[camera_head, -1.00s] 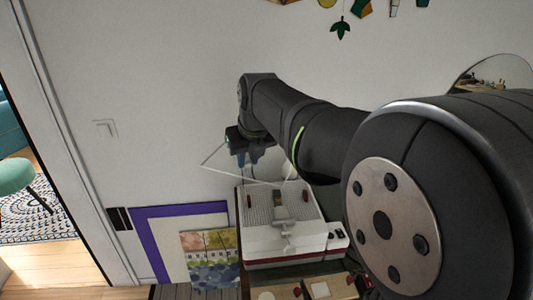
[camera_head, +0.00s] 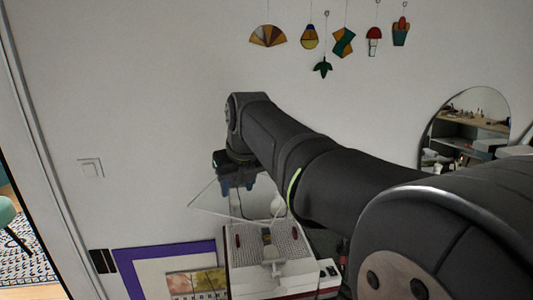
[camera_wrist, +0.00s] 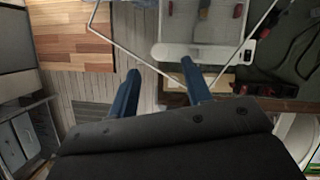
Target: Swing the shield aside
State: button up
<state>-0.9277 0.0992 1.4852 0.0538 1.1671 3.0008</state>
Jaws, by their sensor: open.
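The shield (camera_head: 212,204) is a clear pane with thin pale edges at the upper left of a white and red machine (camera_head: 270,288) in the head view. Its pale edge (camera_wrist: 118,43) also crosses the wrist view. My gripper (camera_head: 237,187) has two blue fingers, apart and with nothing between them. In the head view it overlaps the shield's upper part; contact cannot be told. In the wrist view the gripper (camera_wrist: 161,82) has its fingertips just below the shield's edge lines, beside the machine (camera_wrist: 190,50).
A purple-framed picture (camera_head: 165,252) leans at the wall left of the machine. Coloured glass ornaments (camera_head: 343,42) hang on the wall above, and a round mirror (camera_head: 470,115) is at the right. A wood-striped surface (camera_wrist: 70,35) shows in the wrist view.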

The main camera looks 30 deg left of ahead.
jog(key=v, duration=1.2)
jog(key=shift+r, duration=0.25)
jog(key=shift+w+d+f, duration=0.1)
jog(key=shift+w+f, duration=0.05)
jog(key=c, duration=0.6)
jog(key=w+f+n+g, duration=0.1)
jog(key=w+d+f+n, duration=0.1)
jog(key=w+d+f+n+g, duration=0.1)
jog(key=f+n, duration=0.1)
jog(key=shift+w+g, duration=0.3)
grip_shut()
jog(key=w+d+f+n+g+y, duration=0.3)
jog(key=w+d+n, duration=0.1)
jog(key=w+n, duration=0.15)
jog(key=n, duration=0.1)
send_over(257, 213)
jog(key=w+d, duration=0.1)
jog(key=d, duration=0.1)
notch_tip(257, 213, down, 8)
jog(key=shift+w+r, duration=0.1)
jog(key=shift+s+a+f, duration=0.2)
jog(key=shift+s+a, duration=0.1)
jog(key=shift+a, duration=0.25)
jog(key=shift+s+a+f, duration=0.15)
jog(key=shift+s+a, duration=0.1)
jog(key=shift+a, duration=0.25)
jog(key=shift+s+a+f, duration=0.15)
jog(key=shift+s+a, duration=0.15)
jog(key=shift+a, duration=0.5)
